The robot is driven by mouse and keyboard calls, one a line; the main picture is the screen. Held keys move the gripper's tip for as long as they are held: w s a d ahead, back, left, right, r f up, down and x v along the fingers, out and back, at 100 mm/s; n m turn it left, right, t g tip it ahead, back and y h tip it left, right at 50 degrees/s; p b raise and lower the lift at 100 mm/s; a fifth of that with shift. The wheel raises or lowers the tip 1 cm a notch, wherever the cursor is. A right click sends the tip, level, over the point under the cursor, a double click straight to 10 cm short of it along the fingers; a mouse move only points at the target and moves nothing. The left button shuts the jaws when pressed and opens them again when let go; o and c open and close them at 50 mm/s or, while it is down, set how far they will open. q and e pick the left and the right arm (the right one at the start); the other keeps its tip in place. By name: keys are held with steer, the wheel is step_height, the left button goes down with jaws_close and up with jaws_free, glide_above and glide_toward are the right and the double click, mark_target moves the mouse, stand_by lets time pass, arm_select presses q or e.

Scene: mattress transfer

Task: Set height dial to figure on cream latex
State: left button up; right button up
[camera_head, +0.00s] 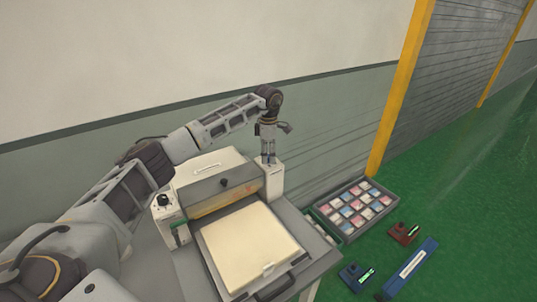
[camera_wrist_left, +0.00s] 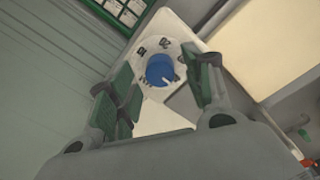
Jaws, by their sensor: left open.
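In the head view my left gripper (camera_head: 268,157) points down over the machine's right-hand post (camera_head: 274,183) and hides the dial. The cream latex slab (camera_head: 247,243) lies flat on the machine's bed, with a small pale label (camera_head: 268,268) near its front edge; its figure is too small to read.
The machine's white housing (camera_head: 217,174) stands behind the slab, with a black knob (camera_head: 163,200) on its left post. A grey tray (camera_head: 347,228) of coloured cards, a red device (camera_head: 403,234), a small blue device (camera_head: 354,275) and a blue bar (camera_head: 411,266) lie at the right.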

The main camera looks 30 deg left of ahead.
arm_select(q)
steer(key=shift+f, duration=0.4)
steer(key=c, duration=1)
steer(key=shift+n, duration=0.5)
steer(key=shift+c, duration=0.3)
steer(key=n, duration=1)
steer(key=shift+n+p, duration=0.3)
steer(key=shift+p, duration=0.1)
